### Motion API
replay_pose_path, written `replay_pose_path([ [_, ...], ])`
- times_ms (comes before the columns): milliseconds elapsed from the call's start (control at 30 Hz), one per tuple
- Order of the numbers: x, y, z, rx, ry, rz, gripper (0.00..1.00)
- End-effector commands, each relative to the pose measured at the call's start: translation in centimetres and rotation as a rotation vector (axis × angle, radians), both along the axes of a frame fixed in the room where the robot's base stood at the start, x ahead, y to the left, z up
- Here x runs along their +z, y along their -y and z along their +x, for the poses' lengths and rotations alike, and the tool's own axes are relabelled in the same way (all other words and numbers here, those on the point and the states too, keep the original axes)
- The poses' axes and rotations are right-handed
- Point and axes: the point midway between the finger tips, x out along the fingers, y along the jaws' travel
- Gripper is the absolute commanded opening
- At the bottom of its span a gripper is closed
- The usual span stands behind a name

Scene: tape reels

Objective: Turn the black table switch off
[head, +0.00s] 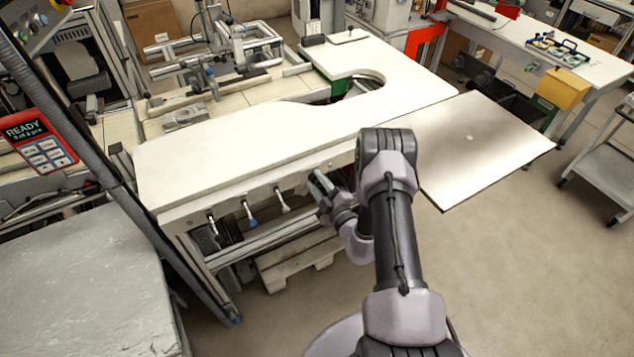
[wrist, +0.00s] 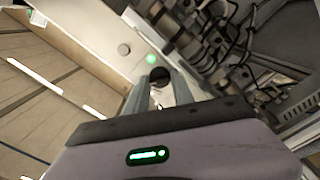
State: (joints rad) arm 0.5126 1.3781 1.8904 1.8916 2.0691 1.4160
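The black table switch (wrist: 160,74) appears in the wrist view as a small dark round knob on a pale panel, just past my fingertips. My gripper (wrist: 157,84) points at it with its two grey fingers apart, one to each side of the knob in the picture. I cannot tell whether they touch it. In the head view my gripper (head: 318,180) is at the front edge of the white table (head: 240,150), and I cannot make out the switch there.
Several handles, one of them a blue-tipped lever (head: 249,214), hang under the table's front edge. A pallet (head: 298,262) lies below. A flat metal sheet (head: 480,160) extends right of the table. A red READY panel (head: 35,143) stands at left.

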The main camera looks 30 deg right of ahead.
Motion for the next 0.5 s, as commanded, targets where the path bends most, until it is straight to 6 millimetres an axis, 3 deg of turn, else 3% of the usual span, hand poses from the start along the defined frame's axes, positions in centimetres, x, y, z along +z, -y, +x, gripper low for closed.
replay_pose_path([
  [500,-0.09,0.0,-0.02,0.0,0.004,-0.104,0.0],
])
